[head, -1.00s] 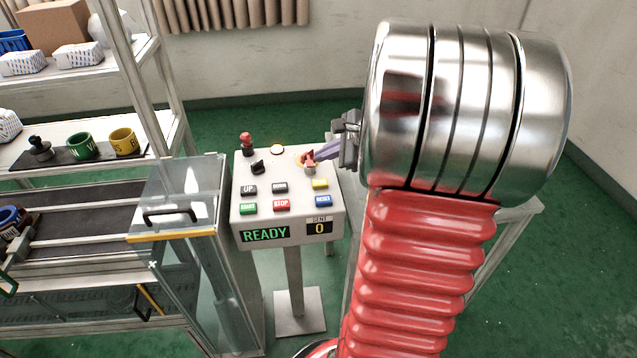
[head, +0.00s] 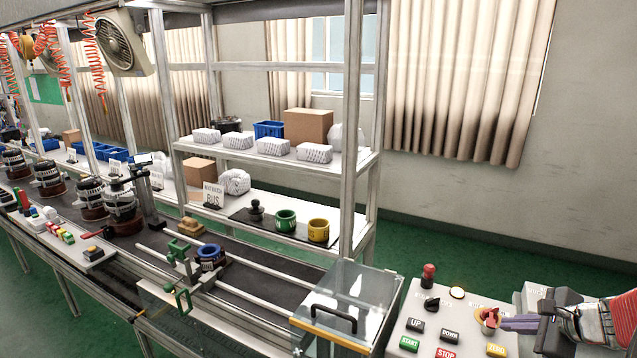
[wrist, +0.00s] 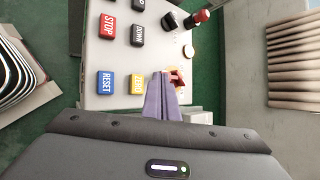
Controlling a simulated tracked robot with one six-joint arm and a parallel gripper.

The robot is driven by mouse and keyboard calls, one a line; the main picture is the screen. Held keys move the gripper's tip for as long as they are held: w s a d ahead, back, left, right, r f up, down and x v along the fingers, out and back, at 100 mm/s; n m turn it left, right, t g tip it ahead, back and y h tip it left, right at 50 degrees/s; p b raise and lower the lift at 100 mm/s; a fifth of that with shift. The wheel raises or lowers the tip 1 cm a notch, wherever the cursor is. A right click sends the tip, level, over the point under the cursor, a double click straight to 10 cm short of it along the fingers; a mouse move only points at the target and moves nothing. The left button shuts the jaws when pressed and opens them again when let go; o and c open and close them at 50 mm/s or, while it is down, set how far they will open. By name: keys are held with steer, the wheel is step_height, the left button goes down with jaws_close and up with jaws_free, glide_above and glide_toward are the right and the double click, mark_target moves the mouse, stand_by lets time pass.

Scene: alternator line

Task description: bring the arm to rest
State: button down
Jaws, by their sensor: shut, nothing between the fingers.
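My gripper (head: 484,321) is at the lower right of the head view, its purple fingers reaching left to the control box. In the wrist view the fingers (wrist: 163,98) lie together, with nothing seen between them. Their tips are by a red switch (wrist: 172,79) on a yellow-orange disc; I cannot tell whether they touch it. The same red switch (head: 489,316) shows in the head view. The control box (head: 470,325) carries several buttons, including STOP (wrist: 109,26) and RESET (wrist: 106,83).
Left of the box are a clear guard with a black handle (head: 335,314) and a conveyor (head: 270,280) with several machine parts. Shelves behind hold boxes, wrapped packs, a green mug (head: 285,222) and a yellow mug (head: 318,231). Floor shows behind the box.

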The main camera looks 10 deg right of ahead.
steer(key=s+a+f+n, duration=0.1)
steer(key=s+a+n+g, duration=0.1)
steer(key=s+a+f+n+g, duration=0.1)
steer(key=s, duration=0.1)
steer(key=shift+a+f+n+y, duration=0.2)
steer(key=shift+f+n+y, duration=0.1)
steer(key=shift+f+n, duration=0.1)
steer(key=s+a+r+n, duration=0.3)
steer(key=a+n, duration=0.4)
steer(key=a, duration=0.2)
steer(key=s+a+r+n+g+h, duration=0.1)
steer(key=s+a+r+n, duration=0.2)
steer(key=a+n, duration=0.4)
steer(key=s+a+r+n, duration=0.3)
steer(key=a+n, duration=0.3)
steer(key=a, duration=0.7)
steer(key=shift+s+r+n+h, duration=0.35)
steer(key=shift+s+n+h, duration=0.05)
steer(key=shift+s, duration=0.4)
